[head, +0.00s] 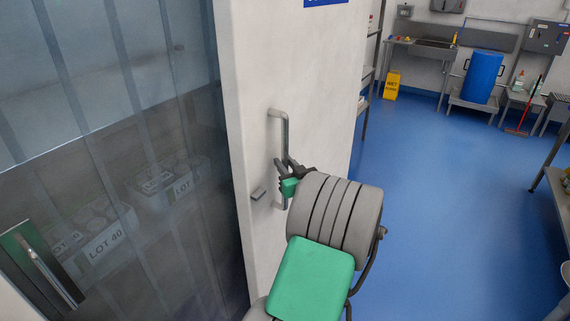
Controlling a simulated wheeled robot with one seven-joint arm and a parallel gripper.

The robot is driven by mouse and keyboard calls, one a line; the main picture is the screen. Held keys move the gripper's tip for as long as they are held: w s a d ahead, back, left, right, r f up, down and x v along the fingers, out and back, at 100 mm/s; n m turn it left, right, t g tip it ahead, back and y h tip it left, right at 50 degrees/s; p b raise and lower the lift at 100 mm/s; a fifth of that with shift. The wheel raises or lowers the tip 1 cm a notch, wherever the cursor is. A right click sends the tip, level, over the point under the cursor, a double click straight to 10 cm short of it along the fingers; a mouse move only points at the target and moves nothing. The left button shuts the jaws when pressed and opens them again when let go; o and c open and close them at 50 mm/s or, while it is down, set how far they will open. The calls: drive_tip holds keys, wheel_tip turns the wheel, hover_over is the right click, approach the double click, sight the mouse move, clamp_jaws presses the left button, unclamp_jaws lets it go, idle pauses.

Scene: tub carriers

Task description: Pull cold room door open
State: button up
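The cold room door (257,60) is a thick white panel in the middle of the head view. Its near edge stands beside an opening hung with clear strips. A grey upright bar handle (285,130) is on the door face. My gripper (287,170) is at the lower half of this handle, with dark fingers and a green part overlapping the bar. The fingers look to be around the bar, but whether they are closed on it is hidden.
Behind the strip curtain (120,150) stand several tubs with lot labels (104,243). To the right is open blue floor (430,210). A shelf rack (368,70), yellow wet-floor sign (391,85), blue barrel (482,76) and sink (434,43) stand at the back. A bench edge (556,185) is at far right.

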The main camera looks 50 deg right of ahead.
clamp_jaws()
idle(1.0)
